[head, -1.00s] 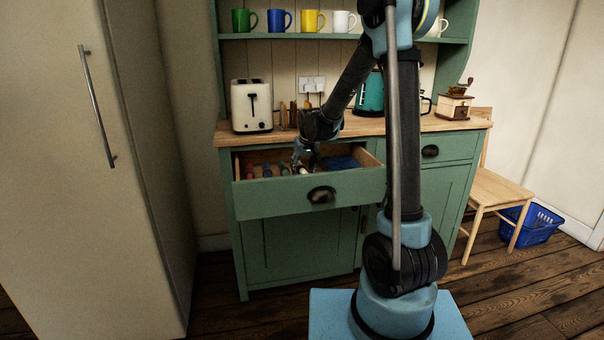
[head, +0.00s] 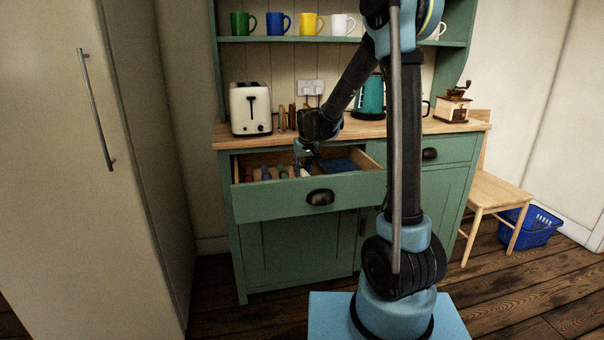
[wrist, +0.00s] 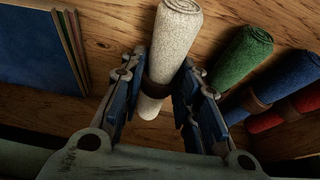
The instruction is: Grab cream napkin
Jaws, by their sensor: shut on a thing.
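The cream napkin (wrist: 175,42) is a rolled cloth with a brown ring, inside the open drawer (head: 275,201). In the wrist view it stands between the two fingers of my gripper (wrist: 158,92), which is shut on it around the ring. In the head view my gripper (head: 305,160) reaches down into the drawer, and the napkin is only a small pale patch, partly hidden by the gripper.
Rolled green (wrist: 241,55), blue (wrist: 275,85) and red (wrist: 285,112) napkins lie right of the cream one. A blue book-like stack (wrist: 40,50) lies to its left. A toaster (head: 250,108) and kettle (head: 371,95) stand on the worktop above.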

